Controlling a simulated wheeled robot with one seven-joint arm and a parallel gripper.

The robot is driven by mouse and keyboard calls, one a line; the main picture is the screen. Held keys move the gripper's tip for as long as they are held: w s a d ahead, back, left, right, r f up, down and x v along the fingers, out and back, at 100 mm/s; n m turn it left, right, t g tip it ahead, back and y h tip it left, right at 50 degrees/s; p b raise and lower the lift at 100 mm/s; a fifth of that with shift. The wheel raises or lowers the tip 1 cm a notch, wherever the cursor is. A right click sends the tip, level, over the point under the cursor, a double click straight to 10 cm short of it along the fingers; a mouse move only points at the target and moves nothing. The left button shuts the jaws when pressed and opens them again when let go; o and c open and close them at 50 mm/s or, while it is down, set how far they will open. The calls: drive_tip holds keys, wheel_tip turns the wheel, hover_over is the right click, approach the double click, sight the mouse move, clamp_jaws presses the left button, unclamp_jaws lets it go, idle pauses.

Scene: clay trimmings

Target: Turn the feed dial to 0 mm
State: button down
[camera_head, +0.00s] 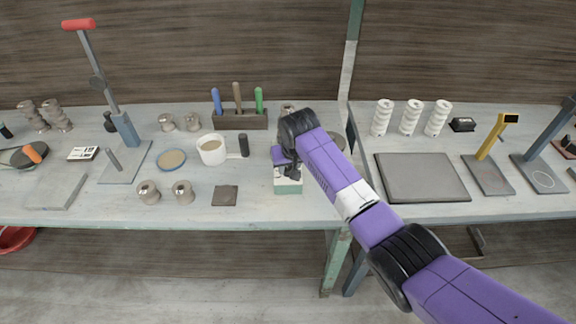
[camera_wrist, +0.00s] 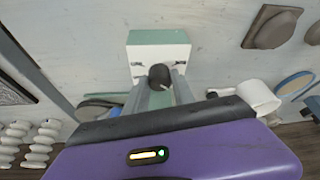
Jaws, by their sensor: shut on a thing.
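The feed dial is a dark round knob (camera_wrist: 159,74) on the white face of a small box with a green side (camera_wrist: 158,37). In the wrist view, the two grey fingers of my gripper (camera_wrist: 160,83) stand on either side of the knob and are shut on it. A short pale mark shows near the knob's edge, toward the lower right. No scale numbers can be read. In the head view, the box (camera_head: 288,186) stands on the workbench, with my gripper (camera_head: 288,168) over it and hiding the dial.
A white mug (camera_head: 211,150) and a dark upright cylinder (camera_head: 244,146) stand left of the box. A tool rack (camera_head: 240,122) is behind. A lever press with a red handle (camera_head: 78,24) stands farther left. A grey slab (camera_head: 422,178) lies on the right bench. Bare bench lies in front.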

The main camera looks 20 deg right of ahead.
drive_tip(key=n+y+b, duration=0.1)
drive_tip(key=n, duration=0.1)
drive_tip(key=n+y, duration=0.1)
drive_tip(key=n, duration=0.2)
drive_tip(key=shift+d+f+n+b, duration=0.1)
drive_tip(key=shift+d+n+b, duration=0.1)
drive_tip(key=shift+n+b, duration=0.15)
drive_tip(key=n+b, duration=0.1)
drive_tip(key=n, duration=0.1)
drive_tip(key=n+g+y+b, duration=0.1)
drive_tip(key=b, duration=0.1)
drive_tip(key=shift+w+d+n+y, duration=0.1)
drive_tip(key=shift+w+n+y, duration=0.05)
drive_tip(key=shift+n+y, duration=0.2)
drive_tip(key=shift+n+g+b, duration=0.4)
drive_tip(key=shift+n+b, duration=0.5)
drive_tip(key=c, duration=1.1)
unclamp_jaws()
drive_tip(key=shift+y, duration=0.25)
drive_tip(key=shift+o, duration=0.2)
drive_tip(key=b+v, duration=0.1)
drive_tip(key=v, duration=0.7)
